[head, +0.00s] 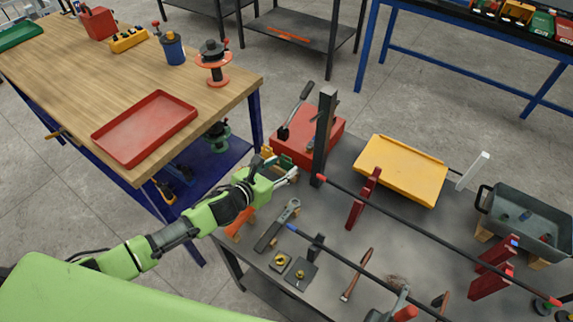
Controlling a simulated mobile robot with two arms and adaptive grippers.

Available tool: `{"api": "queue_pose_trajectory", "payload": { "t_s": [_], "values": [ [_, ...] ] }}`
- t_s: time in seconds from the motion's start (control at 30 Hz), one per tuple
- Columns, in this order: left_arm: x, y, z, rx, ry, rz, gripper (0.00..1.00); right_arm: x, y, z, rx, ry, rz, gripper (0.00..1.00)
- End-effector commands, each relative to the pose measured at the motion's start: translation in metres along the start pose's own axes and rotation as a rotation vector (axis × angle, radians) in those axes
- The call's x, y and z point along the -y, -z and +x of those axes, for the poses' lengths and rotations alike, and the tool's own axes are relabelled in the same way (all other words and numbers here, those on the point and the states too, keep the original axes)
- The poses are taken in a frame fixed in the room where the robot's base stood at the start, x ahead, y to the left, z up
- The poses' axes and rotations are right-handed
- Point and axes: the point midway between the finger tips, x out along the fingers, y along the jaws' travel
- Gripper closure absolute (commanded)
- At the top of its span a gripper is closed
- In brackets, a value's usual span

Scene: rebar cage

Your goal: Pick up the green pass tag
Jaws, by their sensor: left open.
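I cannot make out a green pass tag for certain in the head view. My left gripper (291,176) is open over the back left part of the dark metal table (342,240), beside the red box (322,140). Small coloured items near its fingers are partly hidden by the gripper and too small to name. I see nothing held between its fingers. My right gripper is out of view.
A black upright post (324,130) stands just right of the gripper. Long dark bars (400,218) cross the table on red supports. A yellow tray (402,170) and a grey bin (525,222) lie farther right. A wooden workbench (70,85) with a red tray (145,128) is at left.

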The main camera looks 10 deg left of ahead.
Motion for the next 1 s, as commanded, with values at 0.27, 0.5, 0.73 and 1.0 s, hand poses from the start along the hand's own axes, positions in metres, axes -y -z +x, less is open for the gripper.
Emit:
{"api": "queue_pose_trajectory", "payload": {
  "t_s": [0.27,0.5,0.73,1.0],
  "values": [
    [0.0,0.0,0.018,-0.001,0.0,0.001,0.57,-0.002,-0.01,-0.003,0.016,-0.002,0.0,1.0],
    [0.0,0.0,0.018,-0.001,0.0,0.001,0.62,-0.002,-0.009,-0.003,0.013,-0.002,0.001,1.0],
    [0.0,0.0,0.018,-0.001,0.001,0.001,0.76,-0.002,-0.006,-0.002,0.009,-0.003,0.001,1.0],
    [0.0,-0.002,0.018,0.001,0.001,0.001,0.76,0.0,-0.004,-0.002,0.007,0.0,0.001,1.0]
  ]
}}
